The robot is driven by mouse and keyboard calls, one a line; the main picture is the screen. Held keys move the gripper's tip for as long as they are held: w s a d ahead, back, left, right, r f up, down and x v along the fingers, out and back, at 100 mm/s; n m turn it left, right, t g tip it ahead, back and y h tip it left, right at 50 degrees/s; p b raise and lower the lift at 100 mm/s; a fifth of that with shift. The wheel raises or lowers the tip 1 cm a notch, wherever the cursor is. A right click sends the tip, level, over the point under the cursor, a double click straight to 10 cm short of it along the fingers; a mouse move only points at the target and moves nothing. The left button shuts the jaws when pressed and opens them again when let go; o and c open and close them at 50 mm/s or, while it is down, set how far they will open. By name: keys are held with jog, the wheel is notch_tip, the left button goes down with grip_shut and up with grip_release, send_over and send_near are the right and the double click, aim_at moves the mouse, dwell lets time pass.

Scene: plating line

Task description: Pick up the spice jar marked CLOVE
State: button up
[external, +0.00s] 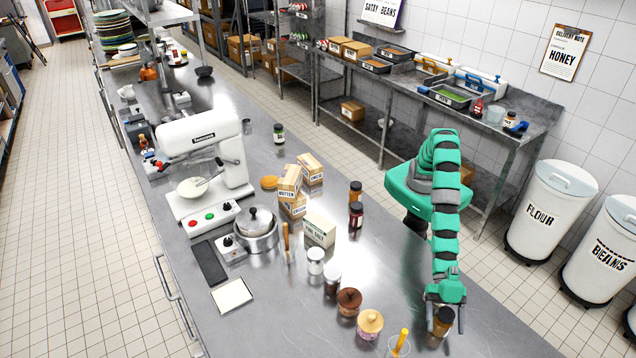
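My green arm reaches down to the near right of the steel counter. My gripper (446,312) points down, with its fingers on either side of a small amber-brown jar (442,325). The fingers hide part of this jar, and I cannot read a label on it or tell whether the fingers touch it. A brown jar (355,191) and a dark red jar (356,216) stand near the counter's right edge. A small dark-lidded jar (279,134) with a pale label stands farther back. The word CLOVE is not readable on any jar.
Left of my gripper stand wooden-lidded jars (370,325), a glass with a yellow item (399,346), a white-lidded jar (316,261) and cartons (319,231). A pot (256,236) and a white mixer (204,150) are farther left. The counter right of the dark red jar is clear.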

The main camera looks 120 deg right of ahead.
jog(key=c, duration=1.2)
jog(key=shift+o, duration=0.2)
jog(key=shift+r, duration=0.15)
